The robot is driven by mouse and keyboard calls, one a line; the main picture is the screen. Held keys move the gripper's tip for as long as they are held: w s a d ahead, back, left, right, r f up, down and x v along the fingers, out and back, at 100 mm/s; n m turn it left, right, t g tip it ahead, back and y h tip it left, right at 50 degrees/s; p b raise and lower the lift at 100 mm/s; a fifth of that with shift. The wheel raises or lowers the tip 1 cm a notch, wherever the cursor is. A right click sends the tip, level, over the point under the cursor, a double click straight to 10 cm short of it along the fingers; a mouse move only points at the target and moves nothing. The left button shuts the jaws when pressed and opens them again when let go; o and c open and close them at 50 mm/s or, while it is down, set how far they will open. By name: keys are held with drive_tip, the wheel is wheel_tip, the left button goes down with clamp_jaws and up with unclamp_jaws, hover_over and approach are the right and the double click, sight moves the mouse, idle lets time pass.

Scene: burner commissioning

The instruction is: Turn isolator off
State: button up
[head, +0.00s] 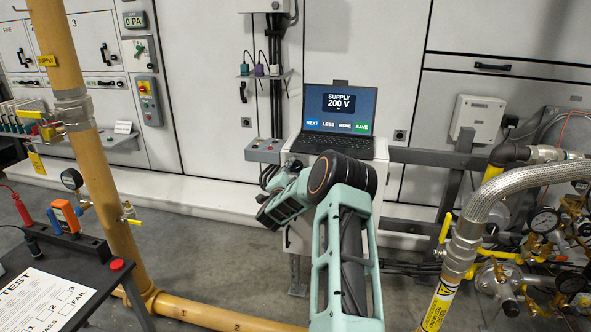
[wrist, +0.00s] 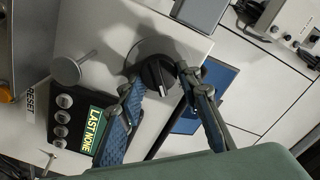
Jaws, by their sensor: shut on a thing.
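In the wrist view, the isolator (wrist: 155,73) shows as a black rotary handle on a dark round base, fixed to a pale panel (wrist: 110,30). A light mark shows on the handle. My gripper (wrist: 160,80) has its two blue-padded fingers on either side of the handle, shut on it.
Beside the handle are a silver round knob (wrist: 65,70), a "LAST NONE" display (wrist: 93,131) and several round buttons (wrist: 61,117). The laptop (head: 340,118) reads "SUPPLY 200 V". Yellow pipe (head: 85,150) stands left; a braided hose (head: 500,195) and gauges stand right.

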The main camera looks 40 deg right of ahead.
drive_tip(key=n, duration=0.5)
drive_tip(key=shift+w+a+r+n, duration=0.1)
drive_tip(key=shift+r+n, duration=0.05)
drive_tip(key=shift+n, duration=0.15)
drive_tip(key=shift+n+b, duration=0.5)
drive_tip(key=shift+n, duration=1.7)
drive_tip(key=o, duration=1.1)
drive_tip(key=shift+o, duration=0.2)
drive_tip(key=v, duration=1.2)
